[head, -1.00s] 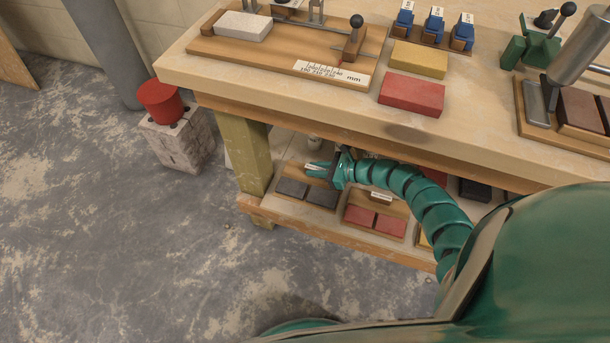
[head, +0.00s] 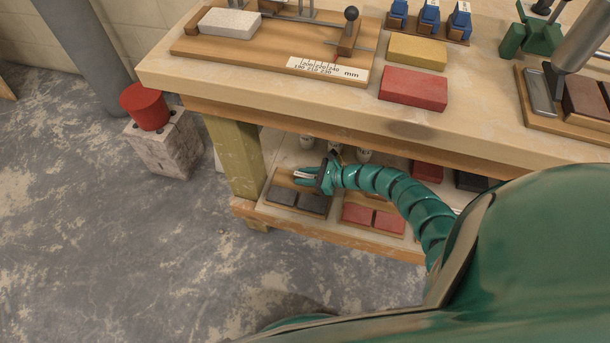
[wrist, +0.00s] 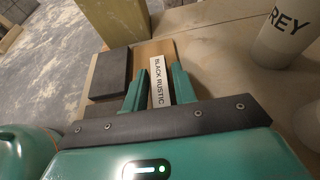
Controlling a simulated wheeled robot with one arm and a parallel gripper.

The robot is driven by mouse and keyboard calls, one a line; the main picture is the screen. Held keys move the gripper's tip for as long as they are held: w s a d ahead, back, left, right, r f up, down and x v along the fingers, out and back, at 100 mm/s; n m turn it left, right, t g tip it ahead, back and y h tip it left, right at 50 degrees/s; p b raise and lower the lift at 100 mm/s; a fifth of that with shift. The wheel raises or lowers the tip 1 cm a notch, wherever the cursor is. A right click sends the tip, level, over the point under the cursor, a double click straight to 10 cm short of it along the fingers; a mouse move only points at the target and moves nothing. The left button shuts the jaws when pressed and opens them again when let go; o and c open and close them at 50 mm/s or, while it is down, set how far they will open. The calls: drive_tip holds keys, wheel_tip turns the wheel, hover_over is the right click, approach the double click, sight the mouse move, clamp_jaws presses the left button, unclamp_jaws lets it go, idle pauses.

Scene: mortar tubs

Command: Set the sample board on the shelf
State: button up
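The sample board (head: 284,179) is a wooden board with two dark brick samples and a label reading BLACK RUSTIC. It also shows in the wrist view (wrist: 146,51). It is over the left end of the lower shelf (head: 330,236), beside the post and near the front edge; I cannot tell whether it rests fully on the shelf. My gripper (head: 305,176) has its teal fingers on both sides of the labelled grip, closed on it, as the wrist view (wrist: 160,76) also shows. The fingers hide part of the board.
A board with red bricks (head: 372,218) lies to the right on the shelf. White tubs, one marked GREY (wrist: 286,32), stand behind. The wooden post (head: 234,155) is close on the left, and the bench top (head: 300,100) overhangs the shelf.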

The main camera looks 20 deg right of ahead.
drive_tip(key=shift+o, duration=0.9)
drive_tip(key=shift+r, duration=0.15)
drive_tip(key=p+v, duration=0.2)
drive_tip(key=v, duration=1)
drive_tip(key=shift+p, duration=0.35)
drive_tip(key=shift+s, duration=0.1)
